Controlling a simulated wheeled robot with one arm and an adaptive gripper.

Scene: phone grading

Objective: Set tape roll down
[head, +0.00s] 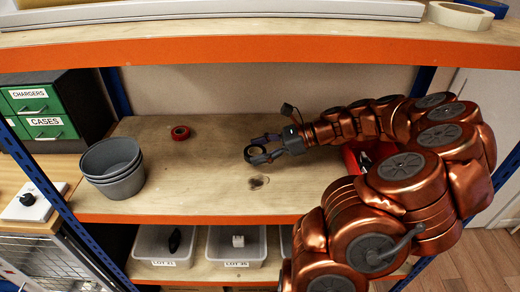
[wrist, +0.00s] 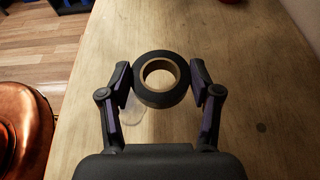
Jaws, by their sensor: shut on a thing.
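A black tape roll (wrist: 162,97) with a tan cardboard core is between the two fingers of my gripper (wrist: 162,88) in the wrist view. The fingers press on it from both sides. In the head view my gripper (head: 257,154) reaches in from the right over the middle shelf (head: 215,205). The tape roll (head: 247,157) shows there at the fingertips. A shadow lies on the shelf below and to the right of it, so the roll looks held above the wood. The exact height is hard to tell.
A red tape roll (head: 180,132) lies further back on the shelf. Stacked grey pots (head: 113,168) stand at the left. A red bin (head: 352,160) is partly hidden behind my arm. The upper orange shelf edge (head: 240,51) runs above. Shelf between pots and gripper is bare.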

